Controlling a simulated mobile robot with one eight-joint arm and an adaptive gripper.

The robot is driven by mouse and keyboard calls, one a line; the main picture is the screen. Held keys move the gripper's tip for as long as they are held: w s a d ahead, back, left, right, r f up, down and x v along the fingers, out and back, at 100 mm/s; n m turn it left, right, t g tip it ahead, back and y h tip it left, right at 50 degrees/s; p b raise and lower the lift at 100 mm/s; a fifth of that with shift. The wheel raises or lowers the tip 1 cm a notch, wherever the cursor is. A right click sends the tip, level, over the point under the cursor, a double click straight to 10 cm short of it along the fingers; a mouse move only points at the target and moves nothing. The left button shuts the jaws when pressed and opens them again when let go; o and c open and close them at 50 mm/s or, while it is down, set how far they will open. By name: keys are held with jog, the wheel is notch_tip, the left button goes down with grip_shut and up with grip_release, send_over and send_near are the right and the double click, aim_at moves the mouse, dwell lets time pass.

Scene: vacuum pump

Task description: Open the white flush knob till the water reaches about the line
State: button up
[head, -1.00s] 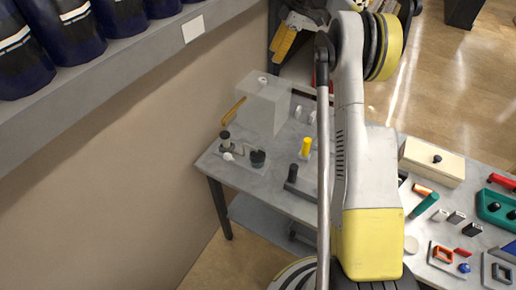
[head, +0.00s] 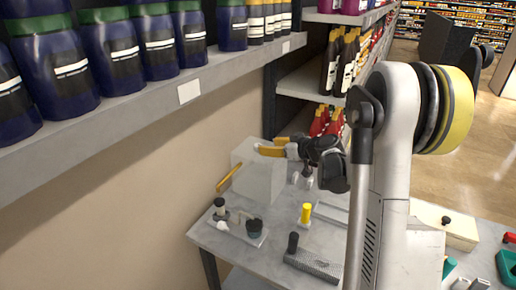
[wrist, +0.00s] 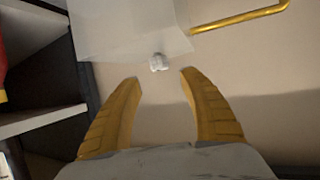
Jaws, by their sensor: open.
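A pale translucent box-shaped tank (head: 262,178) stands at the back of the grey table. A small white knob (wrist: 158,62) shows at the tank's edge in the wrist view, between and just beyond the fingertips of my gripper (wrist: 160,76). The yellow fingers are open and empty. In the head view my gripper (head: 268,146) is at the tank's top, and the knob there is hidden. A second white knob (head: 222,226) sits low on a small fitting at the table's left. I cannot make out a water level or a line on the tank.
A brass pipe (head: 229,178) sticks out from the tank's left side. A yellow-topped post (head: 306,212) and a dark-handled block (head: 316,264) stand in front on the table. A shelf (head: 150,105) with blue jars runs along the upper left.

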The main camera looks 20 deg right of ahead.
aim_at(259, 145)
jog(key=b+x, duration=0.1)
jog(key=x, duration=0.6)
jog(key=shift+c, duration=0.3)
grip_shut()
